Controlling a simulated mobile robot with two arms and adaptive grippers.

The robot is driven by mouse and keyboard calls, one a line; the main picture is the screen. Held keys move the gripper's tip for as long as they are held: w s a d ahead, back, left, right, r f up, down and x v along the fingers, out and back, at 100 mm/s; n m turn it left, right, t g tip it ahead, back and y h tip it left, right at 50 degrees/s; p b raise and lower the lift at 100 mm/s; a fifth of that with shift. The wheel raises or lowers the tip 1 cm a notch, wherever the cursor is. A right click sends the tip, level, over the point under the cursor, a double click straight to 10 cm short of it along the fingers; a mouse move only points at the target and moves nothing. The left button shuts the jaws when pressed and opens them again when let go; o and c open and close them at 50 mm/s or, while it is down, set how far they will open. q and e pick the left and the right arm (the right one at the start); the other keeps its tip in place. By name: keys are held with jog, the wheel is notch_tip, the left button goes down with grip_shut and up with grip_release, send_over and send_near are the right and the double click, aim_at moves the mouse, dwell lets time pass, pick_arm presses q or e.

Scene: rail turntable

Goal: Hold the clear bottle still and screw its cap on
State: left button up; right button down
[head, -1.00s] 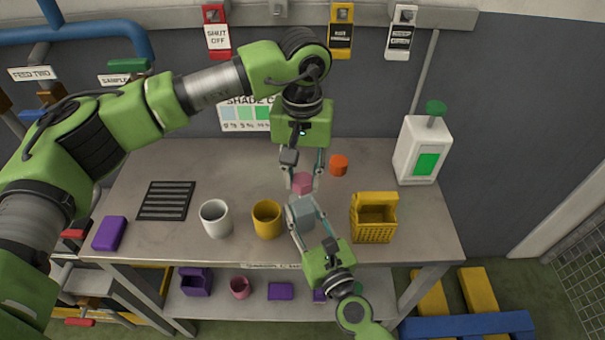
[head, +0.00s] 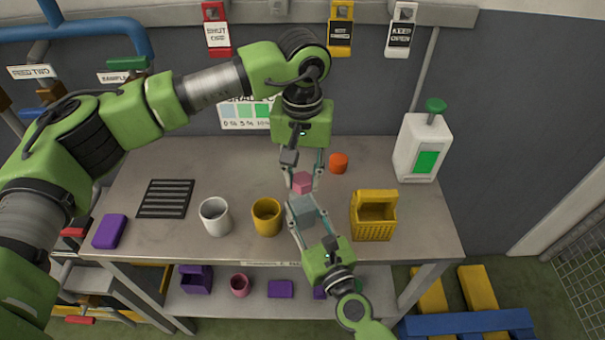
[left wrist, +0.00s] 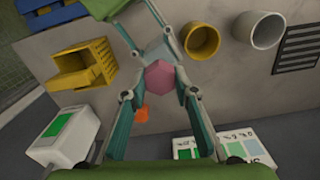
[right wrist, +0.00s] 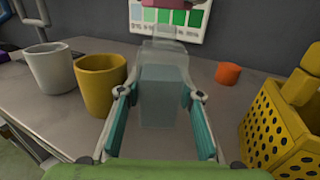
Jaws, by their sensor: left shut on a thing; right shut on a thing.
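The clear bottle (head: 303,211) is a pale, see-through block with a narrower neck. My right gripper (head: 304,216) is shut on it near the table's front middle. In the right wrist view the bottle (right wrist: 163,95) stands upright between the finger pads. My left gripper (head: 303,177) comes down from above and is shut on a pink faceted cap (head: 302,183). The cap also shows in the left wrist view (left wrist: 161,77), in line with the bottle.
A yellow mug (head: 267,217) and white mug (head: 215,216) stand left of the bottle. A yellow basket (head: 373,222) stands to its right. An orange piece (head: 339,162) lies behind. A white dispenser (head: 421,148) is at the back right, a dark grille (head: 165,198) at the left.

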pick_arm(q)
jog(key=shift+f, duration=1.5)
dwell(0.5)
jog(key=shift+c, duration=0.6)
jog(key=m, duration=0.6)
jog(key=o, duration=1.2)
jog(key=shift+o, duration=0.5)
jog(key=shift+r, duration=0.1)
